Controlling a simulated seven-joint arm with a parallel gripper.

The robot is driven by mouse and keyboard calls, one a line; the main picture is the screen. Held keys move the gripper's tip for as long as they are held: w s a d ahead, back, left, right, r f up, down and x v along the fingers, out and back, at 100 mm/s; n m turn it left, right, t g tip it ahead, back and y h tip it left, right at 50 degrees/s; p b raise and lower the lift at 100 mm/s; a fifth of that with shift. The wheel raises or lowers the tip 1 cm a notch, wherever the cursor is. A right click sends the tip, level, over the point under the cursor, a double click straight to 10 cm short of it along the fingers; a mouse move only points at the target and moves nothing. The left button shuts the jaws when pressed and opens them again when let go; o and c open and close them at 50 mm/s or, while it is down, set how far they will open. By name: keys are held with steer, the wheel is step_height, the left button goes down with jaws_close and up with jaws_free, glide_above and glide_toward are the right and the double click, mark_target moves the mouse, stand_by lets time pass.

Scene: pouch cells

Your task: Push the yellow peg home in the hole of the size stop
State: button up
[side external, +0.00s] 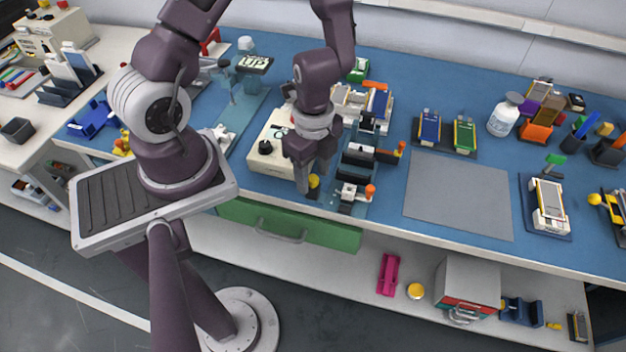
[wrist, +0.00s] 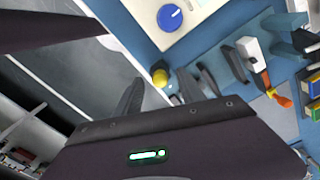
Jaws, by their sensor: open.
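The yellow peg (side external: 314,182) shows its round yellow head close to the front edge of the blue bench, right beside my fingers. It also shows in the wrist view (wrist: 160,73), beyond and between the dark fingertips. My gripper (side external: 308,186) points down at the peg, open and with nothing held; it also shows in the wrist view (wrist: 160,92). I cannot tell whether the fingers touch the peg. The peg's shaft and the hole of the size stop are hidden, so how deep the peg sits cannot be seen.
A cream box with a dark knob (side external: 265,147) stands left of my gripper. A fixture with dark blocks and an orange-knobbed clamp (side external: 370,190) stands close on the right. A bare grey mat (side external: 458,195) lies farther right. The bench drops off just in front, above a green drawer (side external: 290,227).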

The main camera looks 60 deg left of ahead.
mark_target(314, 177)
jaws_close()
stand_by(0.3)
step_height(314, 177, up, 9)
steer(key=w+d+r, duration=0.1)
steer(key=w+d, duration=0.3)
steer(key=w, duration=0.2)
steer(key=shift+w+d, duration=0.15)
steer(key=shift+d, duration=0.05)
